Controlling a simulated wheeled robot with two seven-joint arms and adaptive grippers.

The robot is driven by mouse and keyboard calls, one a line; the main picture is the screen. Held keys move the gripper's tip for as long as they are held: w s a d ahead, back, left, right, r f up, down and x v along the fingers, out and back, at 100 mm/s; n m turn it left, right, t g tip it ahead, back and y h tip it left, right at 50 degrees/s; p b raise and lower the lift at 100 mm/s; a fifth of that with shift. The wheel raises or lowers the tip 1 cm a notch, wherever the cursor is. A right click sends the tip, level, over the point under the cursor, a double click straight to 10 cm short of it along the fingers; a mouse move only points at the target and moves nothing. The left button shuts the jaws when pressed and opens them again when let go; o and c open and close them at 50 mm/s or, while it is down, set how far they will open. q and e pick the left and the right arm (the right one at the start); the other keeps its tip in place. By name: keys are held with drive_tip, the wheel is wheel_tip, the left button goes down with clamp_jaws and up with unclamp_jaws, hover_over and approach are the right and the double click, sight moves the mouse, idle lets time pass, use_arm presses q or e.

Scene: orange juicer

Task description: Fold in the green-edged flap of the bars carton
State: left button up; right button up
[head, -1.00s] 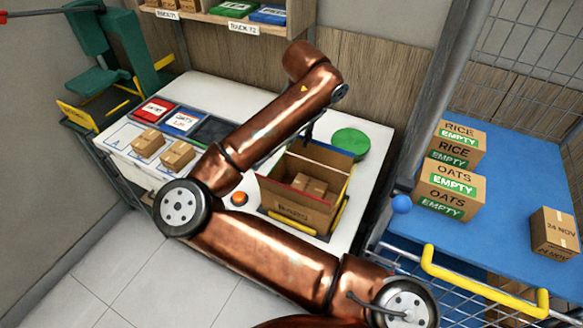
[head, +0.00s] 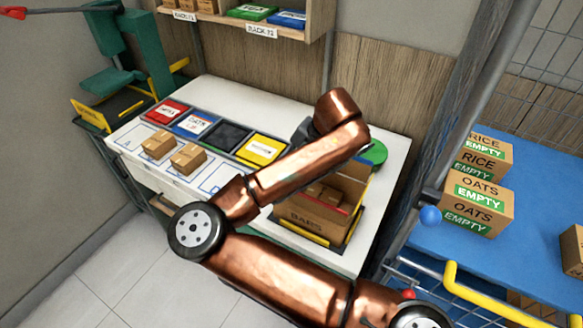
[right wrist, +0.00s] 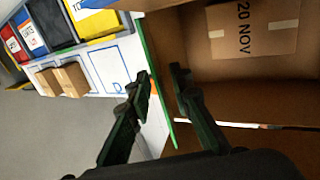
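The bars carton (head: 303,218) stands open on the white table, partly hidden by my right arm in the head view. In the right wrist view its brown interior (right wrist: 175,35) holds a small box marked 20 NOV (right wrist: 252,28). The green-edged flap (right wrist: 159,95) shows nearly edge-on as a long green strip. My right gripper (right wrist: 163,78) is open, with one finger on each side of the green strip; I cannot tell whether either finger touches it. In the head view the right fingers are hidden behind the arm. My left gripper is not in view.
Red, blue, black and yellow trays (head: 262,149) line the table's back, with two small boxes (head: 187,157) before them. A green disc (head: 376,152) is right of my right wrist. A blue table (head: 530,215) with rice and oats cartons stands right, beyond a metal post.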

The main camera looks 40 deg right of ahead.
clamp_jaws()
idle(0.3)
